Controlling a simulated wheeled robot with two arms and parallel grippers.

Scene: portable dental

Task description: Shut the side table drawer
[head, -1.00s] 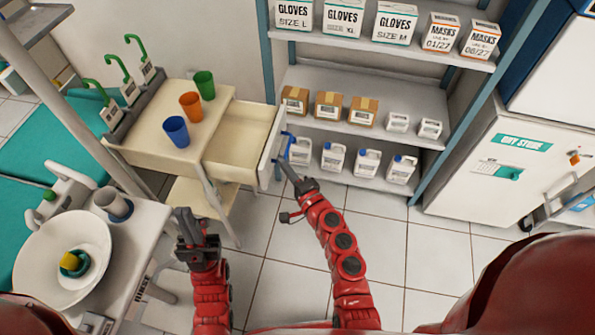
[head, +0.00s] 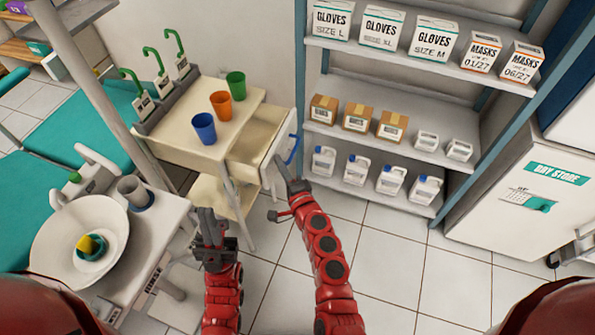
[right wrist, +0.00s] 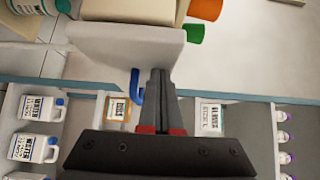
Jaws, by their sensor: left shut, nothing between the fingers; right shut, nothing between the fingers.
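The cream side table (head: 180,142) stands left of centre in the head view. Its drawer (head: 256,134) is partly open toward the right, its inside visible and empty. The pale drawer front (head: 277,153) has a blue handle (head: 293,150). My right gripper (head: 293,180) is shut and empty at the outer face of the drawer front, just below the handle. In the right wrist view the fingertips (right wrist: 158,72) overlap the drawer front (right wrist: 115,48) beside the blue handle (right wrist: 136,88); contact is hard to confirm. My left gripper (head: 208,212) is shut and empty, in front of the table.
Blue (head: 204,128), orange (head: 221,104) and green (head: 236,83) cups stand on the tabletop. A shelf unit (head: 390,147) with boxes and jugs stands right of the drawer. A basin (head: 55,240) is at lower left. Floor (head: 390,260) is clear at centre right.

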